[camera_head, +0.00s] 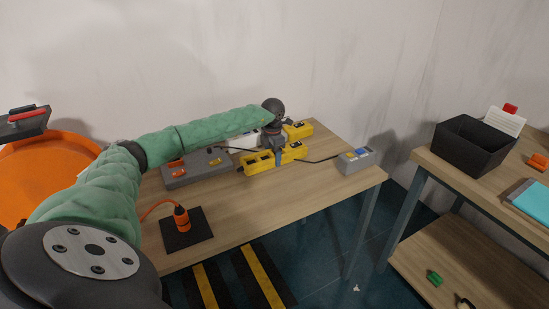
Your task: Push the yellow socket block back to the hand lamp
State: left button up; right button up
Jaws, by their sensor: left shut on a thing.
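The long yellow socket block (258,164) lies on the wooden workbench, right of its middle, with a dark cable running right from it. My left arm reaches over the bench from the left. My left gripper (277,156) points down and is shut on the yellow socket block, hiding part of it. An orange item with an orange cord (181,217), which looks like the hand lamp, stands on a black pad at the front left of the bench. It is well apart from the block. My right gripper is not in view.
Another yellow block (299,130) lies just behind the gripper. A grey panel with orange parts (198,171) is left of the socket block. A grey box (355,161) stands near the bench's right end. The bench between pad and block is clear.

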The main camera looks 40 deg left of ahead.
aim_at(271, 150)
pick_arm(q)
jog(key=shift+w+a, duration=0.35)
jog(key=shift+a, duration=0.5)
jog(key=o, duration=1.7)
jog(key=shift+r, duration=0.1)
jog(key=shift+r+p, duration=1.45)
jog(key=shift+r, duration=2.45)
